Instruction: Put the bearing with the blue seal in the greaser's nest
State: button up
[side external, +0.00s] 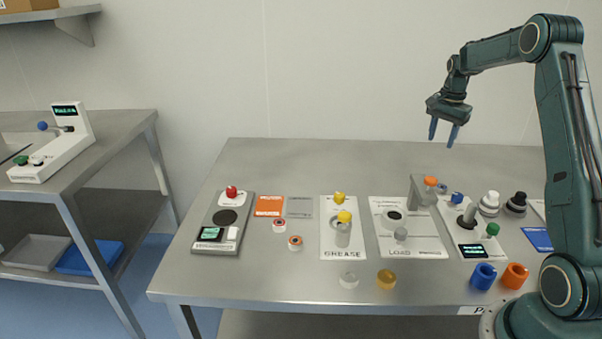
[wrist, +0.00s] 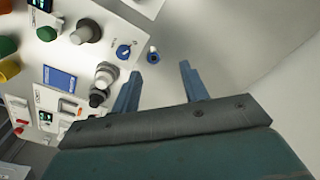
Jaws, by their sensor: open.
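A small grey piece with a blue top (wrist: 153,55) stands on the bare table just past the edge of the white panel in the wrist view. It looks like the blue-sealed bearing, but it is small. A bluish piece (side external: 441,187) at the back of the table in the side view seems to be the same. My gripper (side external: 443,138) is open and empty, high above the back right of the table. Its blue fingers (wrist: 158,88) show apart in the wrist view.
Two ringed pieces with red-orange centres (side external: 279,225) (side external: 295,243) lie left of the greaser. The LOAD plate (side external: 425,252) and a knobbed panel (side external: 473,226) stand right of it. Blue (side external: 483,276) and orange (side external: 514,276) cups are at front right.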

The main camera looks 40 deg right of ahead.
jog(key=s+a+r+n+t, duration=0.15)
jog(key=a+r+n, duration=0.25)
jog(key=a+r, duration=0.5)
jog(key=s+a+r+n+t, duration=0.15)
jog(key=a+r+n, duration=0.3)
jog(key=a, duration=0.95)
jog(key=s+a+n+t, duration=0.2)
jog(key=s+a+n, duration=0.7)
jog(key=s+a, duration=0.6)
jog(key=s, duration=0.3)
jog(key=shift+a+f, duration=0.2)
jog(key=shift+f, duration=0.05)
jog(key=shift+s+a+f+n, duration=0.1)
jog(key=shift+s+f+n, duration=0.15)
jog(key=shift+s, duration=0.15)
jog(key=shift+c, duration=0.3)
jog(key=shift+w+r, duration=0.1)
